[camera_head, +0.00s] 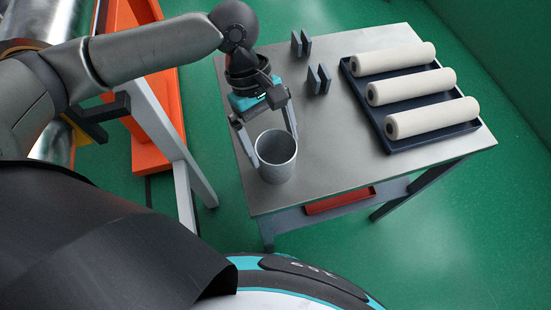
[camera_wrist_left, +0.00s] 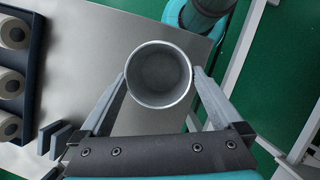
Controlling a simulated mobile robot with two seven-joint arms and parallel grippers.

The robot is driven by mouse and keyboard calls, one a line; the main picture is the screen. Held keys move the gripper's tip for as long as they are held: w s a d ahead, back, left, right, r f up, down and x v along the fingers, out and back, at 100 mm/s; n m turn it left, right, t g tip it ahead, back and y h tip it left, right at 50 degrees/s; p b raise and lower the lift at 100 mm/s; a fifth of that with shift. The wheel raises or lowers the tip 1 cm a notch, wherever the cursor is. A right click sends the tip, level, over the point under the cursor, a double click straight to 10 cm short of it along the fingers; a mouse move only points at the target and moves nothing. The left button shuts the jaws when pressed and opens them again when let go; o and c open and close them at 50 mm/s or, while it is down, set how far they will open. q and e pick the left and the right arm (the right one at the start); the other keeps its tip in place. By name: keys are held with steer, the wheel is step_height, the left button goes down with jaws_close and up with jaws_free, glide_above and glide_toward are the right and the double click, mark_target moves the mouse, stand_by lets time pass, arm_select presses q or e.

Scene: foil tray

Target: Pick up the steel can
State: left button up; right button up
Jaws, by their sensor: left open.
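The steel can (camera_head: 277,160) is a grey, open-topped cylinder standing upright near the front left edge of the steel table. It looks empty. My left gripper (camera_head: 268,145) is open, with one finger on each side of the can. In the left wrist view the can (camera_wrist_left: 158,75) sits between the two fingertips (camera_wrist_left: 159,73). The fingers look very close to its wall; whether they touch it I cannot tell. My right gripper is not in view.
The table (camera_head: 330,150) has clear steel to the right of the can. A dark tray (camera_head: 431,140) with three white rolls (camera_head: 410,92) lies on its right side. Dark upright plates (camera_head: 318,79) stand near the back. An orange structure (camera_head: 152,145) is at the left.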

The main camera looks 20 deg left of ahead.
mark_target(280, 162)
arm_select(q)
steer(key=b+x, duration=0.2)
steer(key=x, duration=0.4)
steer(key=shift+w+f, duration=0.1)
steer(key=shift+f, duration=0.25)
steer(key=shift+c, duration=0.6)
steer(key=shift+r, duration=0.1)
steer(key=c, duration=1)
steer(key=shift+c, duration=0.2)
steer(key=shift+r, duration=0.1)
